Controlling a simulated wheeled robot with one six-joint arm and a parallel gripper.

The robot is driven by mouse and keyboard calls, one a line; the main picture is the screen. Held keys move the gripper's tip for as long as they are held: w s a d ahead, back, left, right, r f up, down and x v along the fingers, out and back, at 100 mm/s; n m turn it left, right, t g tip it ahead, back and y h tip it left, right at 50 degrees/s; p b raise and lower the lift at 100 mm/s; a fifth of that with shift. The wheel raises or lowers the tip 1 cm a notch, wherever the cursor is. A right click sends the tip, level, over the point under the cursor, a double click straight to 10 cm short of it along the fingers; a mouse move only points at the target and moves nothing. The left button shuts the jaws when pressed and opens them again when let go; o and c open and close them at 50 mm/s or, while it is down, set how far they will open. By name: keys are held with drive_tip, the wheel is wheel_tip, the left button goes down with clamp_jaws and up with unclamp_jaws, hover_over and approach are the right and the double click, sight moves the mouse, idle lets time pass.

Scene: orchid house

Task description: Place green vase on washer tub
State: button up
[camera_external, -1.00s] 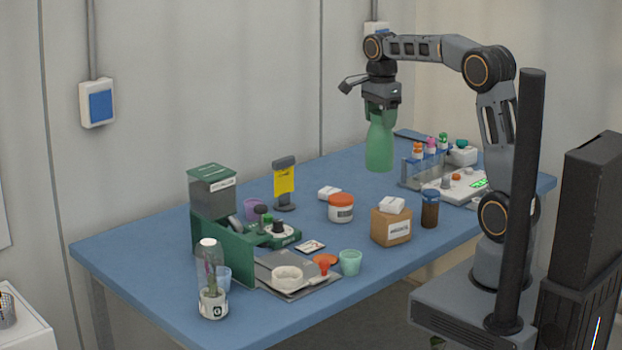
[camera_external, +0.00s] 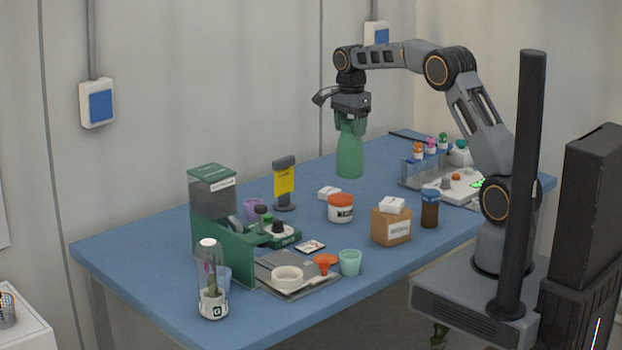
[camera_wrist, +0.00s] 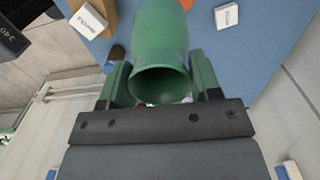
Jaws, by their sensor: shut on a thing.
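The green vase (camera_external: 350,158) hangs upright below my gripper (camera_external: 351,122), over the back of the blue table; how far its base is above the table is hard to tell. My gripper is shut on the vase near its top. In the wrist view, the vase (camera_wrist: 160,38) sits between the two green fingers of my gripper (camera_wrist: 160,78), its round mouth facing the camera. I cannot be sure which thing is the washer tub; a green machine (camera_external: 222,245) has a grey tray (camera_external: 313,284) with a white round ring (camera_external: 287,277) at its front.
On the blue table (camera_external: 130,250), a yellow sign (camera_external: 284,180), a red-lidded jar (camera_external: 341,208), a cardboard box (camera_external: 391,228), a dark bottle (camera_external: 430,209), a mint cup (camera_external: 350,262) and a clear bottle (camera_external: 211,285) stand about. A tube rack (camera_external: 425,167) is at the back right.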

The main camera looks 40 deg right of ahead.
sight(340, 150)
drive_tip(key=shift+w+d+f+p, duration=0.1)
drive_tip(key=shift+w+f+p, duration=0.25)
drive_tip(key=shift+w+f, duration=0.65)
drive_tip(key=shift+w+d+f+p, duration=0.1)
drive_tip(key=shift+w+f+p, duration=0.2)
drive_tip(key=shift+w+f, duration=0.65)
drive_tip(key=shift+s+f, duration=0.15)
drive_tip(key=shift+f, duration=0.65)
drive_tip(key=shift+s+f, duration=0.1)
drive_tip(key=shift+f, duration=0.8)
drive_tip(key=o, duration=1.4)
drive_tip(key=shift+f, duration=0.1)
drive_tip(key=shift+o, duration=0.2)
